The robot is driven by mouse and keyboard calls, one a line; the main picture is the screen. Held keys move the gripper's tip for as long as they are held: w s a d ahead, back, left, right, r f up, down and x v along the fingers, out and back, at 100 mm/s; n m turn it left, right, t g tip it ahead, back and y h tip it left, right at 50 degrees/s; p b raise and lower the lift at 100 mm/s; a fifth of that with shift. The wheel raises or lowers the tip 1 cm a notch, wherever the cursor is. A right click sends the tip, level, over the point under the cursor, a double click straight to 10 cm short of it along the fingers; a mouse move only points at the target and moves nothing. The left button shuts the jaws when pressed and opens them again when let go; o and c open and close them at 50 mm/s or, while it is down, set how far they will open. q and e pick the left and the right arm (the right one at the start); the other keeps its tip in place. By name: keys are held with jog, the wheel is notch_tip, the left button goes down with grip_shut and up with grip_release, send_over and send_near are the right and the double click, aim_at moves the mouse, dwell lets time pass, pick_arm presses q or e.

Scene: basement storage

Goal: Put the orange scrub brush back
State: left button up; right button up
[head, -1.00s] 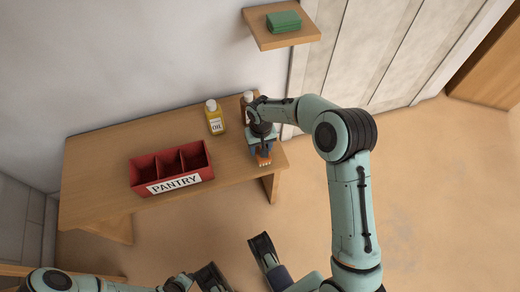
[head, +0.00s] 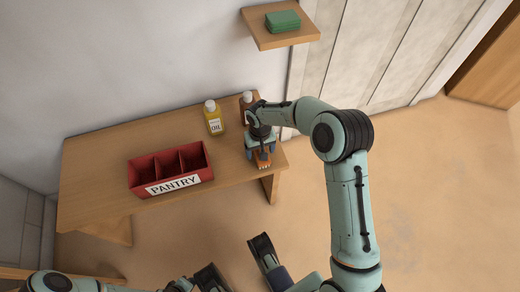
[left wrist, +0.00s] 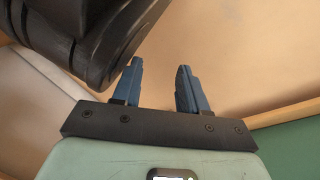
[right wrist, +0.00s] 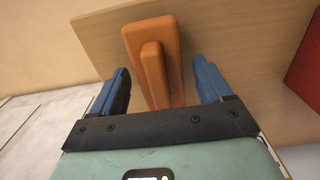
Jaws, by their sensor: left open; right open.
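The orange scrub brush (head: 263,161) lies on the wooden table near its right end, partly hidden under my right gripper in the head view. In the right wrist view the brush (right wrist: 154,62) runs between the two blue fingers, with a gap on each side. My right gripper (right wrist: 162,88) is open around the near part of the brush, not closed on it. It also shows in the head view (head: 262,153), pointing down at the table. My left gripper (left wrist: 160,75) is open and empty in the left wrist view, away from the table.
A red three-compartment box marked PANTRY (head: 138,188) stands left on the table (head: 100,165). A yellow oil bottle (head: 214,120) and a brown bottle (head: 246,103) stand behind the gripper. A wall shelf (head: 283,40) holds a green stack (head: 283,21).

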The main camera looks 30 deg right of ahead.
notch_tip(320, 180, up, 9)
jog(key=shift+f+p, duration=0.1)
jog(key=shift+p, duration=1)
notch_tip(320, 180, up, 2)
jog(key=shift+r, duration=0.2)
pick_arm(q)
jog(key=shift+t, duration=0.7)
jog(key=w+r, duration=0.1)
jog(key=w+d+r, duration=0.1)
jog(key=r, duration=0.1)
jog(key=w+r, duration=0.1)
jog(key=shift+w+d+r+p, duration=0.1)
jog(key=shift+d+r+p, duration=0.05)
jog(key=shift+r+p, duration=0.2)
pick_arm(e)
jog(key=shift+r, duration=0.4)
